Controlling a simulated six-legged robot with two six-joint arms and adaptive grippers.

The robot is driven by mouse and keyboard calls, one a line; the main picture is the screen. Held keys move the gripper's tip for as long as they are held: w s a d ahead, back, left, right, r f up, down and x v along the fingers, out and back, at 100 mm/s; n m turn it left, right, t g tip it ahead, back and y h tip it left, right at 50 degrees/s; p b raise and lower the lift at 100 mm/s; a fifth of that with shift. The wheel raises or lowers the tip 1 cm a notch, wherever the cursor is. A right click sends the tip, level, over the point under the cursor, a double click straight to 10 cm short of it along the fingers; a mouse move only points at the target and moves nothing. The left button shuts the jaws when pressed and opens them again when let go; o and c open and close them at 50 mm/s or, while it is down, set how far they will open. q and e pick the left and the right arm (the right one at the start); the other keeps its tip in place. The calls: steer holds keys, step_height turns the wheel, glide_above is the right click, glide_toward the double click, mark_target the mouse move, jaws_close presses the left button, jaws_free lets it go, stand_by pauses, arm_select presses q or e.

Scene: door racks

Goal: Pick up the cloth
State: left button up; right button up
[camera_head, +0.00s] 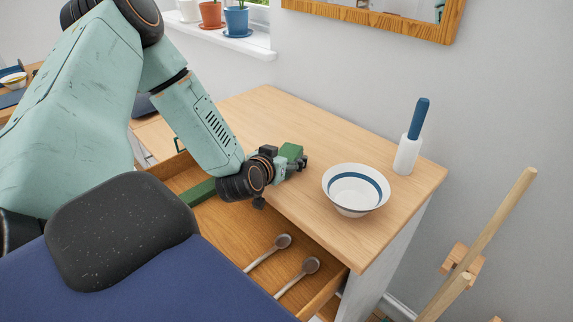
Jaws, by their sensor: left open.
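My left arm reaches in from the left over the wooden cabinet. Its gripper (302,162) is open, low over the cabinet top near the open drawer. A small green piece (291,151) shows right at the gripper; I cannot tell whether it is cloth. A long green item (199,192) lies in the drawer (222,218), partly hidden behind my left wrist. I cannot clearly make out a cloth. My right gripper is out of view.
A white bowl with a blue band (355,189) stands on the cabinet top (395,215), right of the gripper. A white holder with a blue handle (411,142) stands behind it. Two spoons (310,266) lie in the drawer. A wooden stand (480,245) is at the right.

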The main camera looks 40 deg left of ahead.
arm_select(q)
steer(key=shift+w+a+f, duration=0.15)
steer(key=shift+w+f, duration=0.05)
steer(key=shift+w, duration=0.05)
steer(key=shift+w+d+r, duration=0.1)
steer(key=shift+d+r, duration=0.05)
steer(key=shift+d, duration=0.15)
steer(key=shift+c, duration=0.3)
steer(key=shift+a, duration=0.2)
steer(key=c, duration=0.5)
steer(key=shift+d, duration=0.2)
steer(key=c, duration=0.5)
steer(key=shift+a, duration=0.15)
steer(key=shift+c, duration=0.9)
